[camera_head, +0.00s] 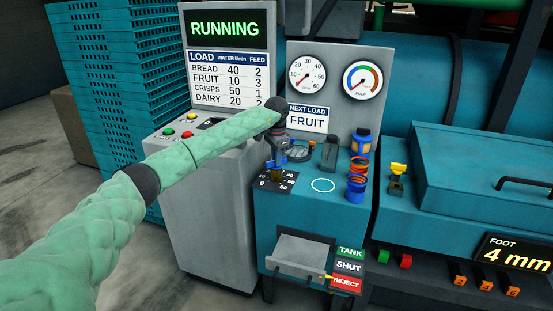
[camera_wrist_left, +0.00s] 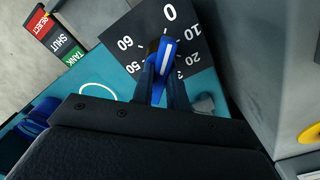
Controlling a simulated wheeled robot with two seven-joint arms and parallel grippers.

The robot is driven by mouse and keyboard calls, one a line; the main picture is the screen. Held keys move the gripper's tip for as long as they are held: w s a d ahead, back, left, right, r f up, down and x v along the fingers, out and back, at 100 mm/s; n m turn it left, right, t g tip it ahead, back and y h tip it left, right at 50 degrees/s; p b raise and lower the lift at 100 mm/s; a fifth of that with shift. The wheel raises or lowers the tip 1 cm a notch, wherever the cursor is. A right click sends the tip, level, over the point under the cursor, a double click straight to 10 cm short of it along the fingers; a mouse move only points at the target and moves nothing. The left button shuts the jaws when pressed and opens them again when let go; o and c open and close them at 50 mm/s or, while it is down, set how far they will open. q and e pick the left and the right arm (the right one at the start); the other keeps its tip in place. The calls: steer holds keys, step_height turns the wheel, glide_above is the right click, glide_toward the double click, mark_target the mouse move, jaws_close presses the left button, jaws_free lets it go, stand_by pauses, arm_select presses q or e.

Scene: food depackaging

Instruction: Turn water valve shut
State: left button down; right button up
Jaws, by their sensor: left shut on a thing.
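The water valve is a blue handle (camera_wrist_left: 165,60) with a white line, on a dark dial plate (camera_wrist_left: 200,50) marked 0 to 60. In the left wrist view, the white line points roughly at the 0 mark. My left gripper (camera_wrist_left: 163,85) is shut on the blue handle, with one dark finger on each side. In the head view my left gripper (camera_head: 275,168) hides most of the valve, and the dial plate (camera_head: 285,186) shows around it. My right gripper is not in view.
A RUNNING board (camera_head: 229,29) with a load table stands behind my left arm. The NEXT LOAD sign (camera_head: 307,116) reads FRUIT. Two gauges stand above; the left one's (camera_head: 306,75) needle points low left. A TANK/SHUT/REJECT label (camera_head: 348,267) and a grey flap (camera_head: 302,254) are at the front.

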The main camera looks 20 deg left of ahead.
arm_select(q)
steer(key=shift+w+r, duration=0.1)
steer(key=shift+r, duration=0.15)
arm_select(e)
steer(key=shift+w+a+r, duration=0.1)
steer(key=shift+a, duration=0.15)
arm_select(q)
steer(key=c, duration=1.4)
jaws_free()
steer(key=shift+f, duration=0.1)
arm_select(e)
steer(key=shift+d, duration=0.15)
